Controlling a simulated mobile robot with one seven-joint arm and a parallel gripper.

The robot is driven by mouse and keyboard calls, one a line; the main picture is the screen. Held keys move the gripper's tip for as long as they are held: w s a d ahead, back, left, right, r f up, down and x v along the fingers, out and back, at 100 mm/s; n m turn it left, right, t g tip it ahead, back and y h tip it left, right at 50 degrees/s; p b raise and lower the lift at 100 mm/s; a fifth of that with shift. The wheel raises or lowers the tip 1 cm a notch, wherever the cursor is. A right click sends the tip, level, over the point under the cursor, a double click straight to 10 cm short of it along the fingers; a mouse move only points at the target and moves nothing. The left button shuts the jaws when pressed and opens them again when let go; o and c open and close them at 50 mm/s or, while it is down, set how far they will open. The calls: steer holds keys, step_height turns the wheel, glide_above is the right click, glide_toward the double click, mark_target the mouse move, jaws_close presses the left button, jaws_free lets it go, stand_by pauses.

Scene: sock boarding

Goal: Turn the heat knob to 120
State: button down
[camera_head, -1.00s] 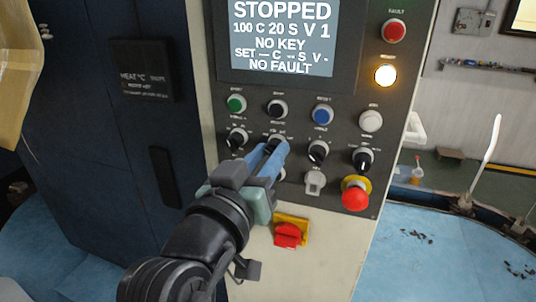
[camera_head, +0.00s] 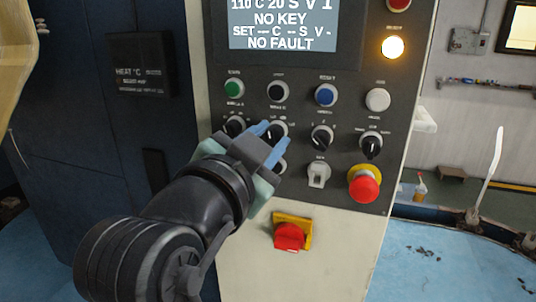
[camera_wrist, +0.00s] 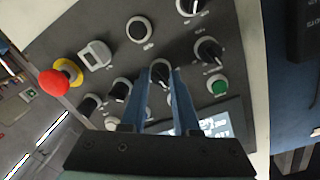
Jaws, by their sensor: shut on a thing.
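The heat knob (camera_head: 276,130) is a black selector with a white pointer mark, second from the left in the lower knob row of the dark control panel. My gripper (camera_head: 267,131) reaches it from the lower left, its blue fingers one on each side of the knob. In the wrist view the fingers (camera_wrist: 165,74) are shut on the knob (camera_wrist: 159,68). Part of the knob and its scale are hidden by the fingers. The screen (camera_head: 283,14) reads "110 C 20 S V 1", "NO KEY", "SET — C — S V -" and "NO FAULT"; its top is cut off.
Black knobs flank it on the left (camera_head: 234,126) and right (camera_head: 321,137). Green (camera_head: 234,88), blue (camera_head: 326,94) and white (camera_head: 377,99) buttons are above. A red emergency button (camera_head: 364,187) and a red switch (camera_head: 289,236) stick out below. A key switch (camera_head: 318,174) is nearby.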

steer(key=m+b, duration=0.3)
steer(key=m, duration=0.1)
steer(key=shift+f, duration=0.15)
steer(key=shift+m+b, duration=0.55)
steer(key=shift+m, duration=0.45)
steer(key=c, duration=0.6)
jaws_free()
steer(key=shift+y, duration=0.3)
steer(key=shift+c, duration=0.2)
steer(key=b+v, duration=0.2)
steer(key=v, duration=1.1)
steer(key=shift+b, duration=0.4)
